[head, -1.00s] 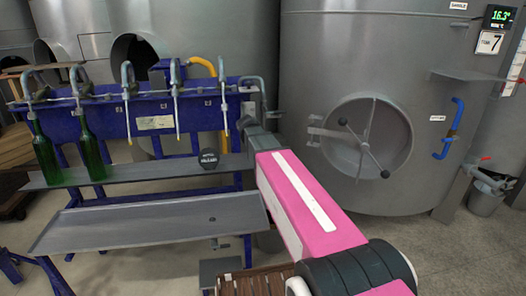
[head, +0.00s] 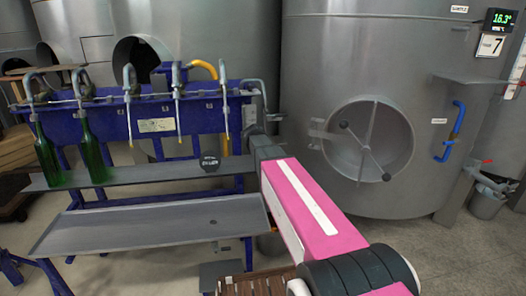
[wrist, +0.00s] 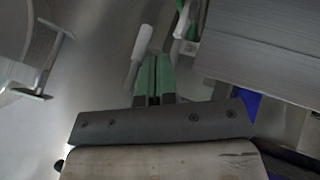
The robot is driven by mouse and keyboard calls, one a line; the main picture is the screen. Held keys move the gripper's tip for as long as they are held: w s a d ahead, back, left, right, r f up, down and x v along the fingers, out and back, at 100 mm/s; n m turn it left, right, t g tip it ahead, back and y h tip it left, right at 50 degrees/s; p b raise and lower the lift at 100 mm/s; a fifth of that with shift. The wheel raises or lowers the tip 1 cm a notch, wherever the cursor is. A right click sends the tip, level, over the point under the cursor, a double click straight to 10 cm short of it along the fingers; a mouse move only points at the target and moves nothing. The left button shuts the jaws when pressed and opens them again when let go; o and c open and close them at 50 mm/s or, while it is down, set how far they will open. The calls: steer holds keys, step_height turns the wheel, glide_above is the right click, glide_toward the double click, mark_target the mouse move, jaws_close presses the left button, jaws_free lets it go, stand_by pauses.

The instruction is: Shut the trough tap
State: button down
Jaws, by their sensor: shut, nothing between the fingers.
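Under the right end of the lower grey trough (head: 155,226), a small tap (head: 222,246) shows in the head view, too small to tell its lever's position. The trough also shows in the wrist view at the upper right (wrist: 265,40). My gripper (wrist: 155,62) has green fingers, shut with nothing between them. A pale lever-like bar (wrist: 140,42) lies just beyond and left of the fingertips. I cannot tell whether they touch, nor whether it is the tap's lever. In the head view my fingers are hidden behind my pink arm.
Two green bottles (head: 94,155) stand at the left of the blue filling rack (head: 110,118). A large steel tank with a round door (head: 372,140) stands at the right. A slatted wooden surface (head: 255,284) lies low beside my arm. Some floor is clear at lower right.

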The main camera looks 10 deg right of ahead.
steer(key=x, duration=0.5)
steer(key=shift+d+f, duration=0.1)
steer(key=shift+d, duration=0.3)
steer(key=shift+s, duration=0.1)
